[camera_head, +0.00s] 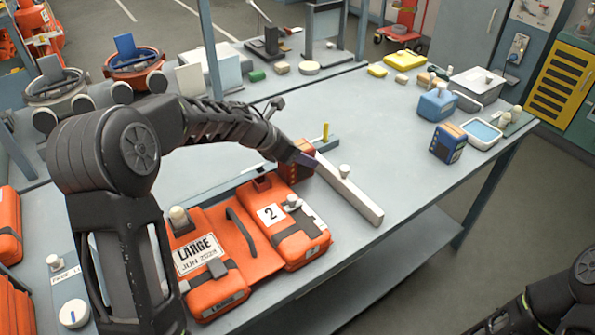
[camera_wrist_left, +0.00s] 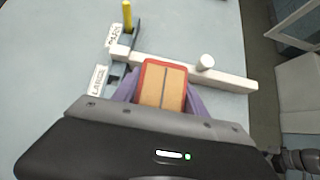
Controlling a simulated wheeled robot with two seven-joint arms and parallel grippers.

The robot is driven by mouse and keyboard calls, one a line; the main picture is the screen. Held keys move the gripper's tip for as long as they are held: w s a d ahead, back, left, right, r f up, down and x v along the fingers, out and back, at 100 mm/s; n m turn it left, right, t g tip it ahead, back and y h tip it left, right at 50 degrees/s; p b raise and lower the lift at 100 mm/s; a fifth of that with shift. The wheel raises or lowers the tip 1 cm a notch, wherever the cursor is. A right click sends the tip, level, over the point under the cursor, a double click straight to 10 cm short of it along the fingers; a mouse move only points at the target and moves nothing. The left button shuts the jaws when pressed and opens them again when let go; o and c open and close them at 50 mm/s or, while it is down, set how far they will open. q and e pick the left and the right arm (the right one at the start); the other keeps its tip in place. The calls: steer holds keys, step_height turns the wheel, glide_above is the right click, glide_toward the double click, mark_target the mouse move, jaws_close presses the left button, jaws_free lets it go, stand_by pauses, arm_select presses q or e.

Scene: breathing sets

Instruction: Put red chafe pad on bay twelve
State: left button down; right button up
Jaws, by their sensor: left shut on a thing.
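My left gripper (camera_head: 306,160) is shut on a red-rimmed block with a tan, split face, which I take to be the red chafe pad (camera_wrist_left: 162,86). In the left wrist view the pad sits between the purple fingers (camera_wrist_left: 163,98), over or against a long white bar with a round knob. In the head view the pad (camera_head: 292,166) is partly hidden by my left arm, just left of the bar. I cannot make out a bay marked twelve. My right arm shows at the lower right, but its gripper is out of view.
The white bar (camera_head: 352,192) lies across the table, and a yellow peg (camera_head: 326,131) stands behind it. Orange cases (camera_head: 236,245), one marked LARGE and one marked 2, lie in front. Blue boxes (camera_head: 437,105) and a tray stand at the right. The table right of the bar is clear.

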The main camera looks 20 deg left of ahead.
mark_target(302, 166)
arm_select(q)
steer(key=shift+f, duration=1.85)
steer(key=shift+b, duration=0.3)
steer(key=shift+f, duration=0.2)
steer(key=c, duration=0.6)
jaws_free()
steer(key=shift+r, duration=0.1)
steer(key=shift+s+a+r, duration=0.1)
steer(key=shift+r, duration=0.15)
steer(key=v, duration=1.1)
steer(key=shift+s+r, duration=0.25)
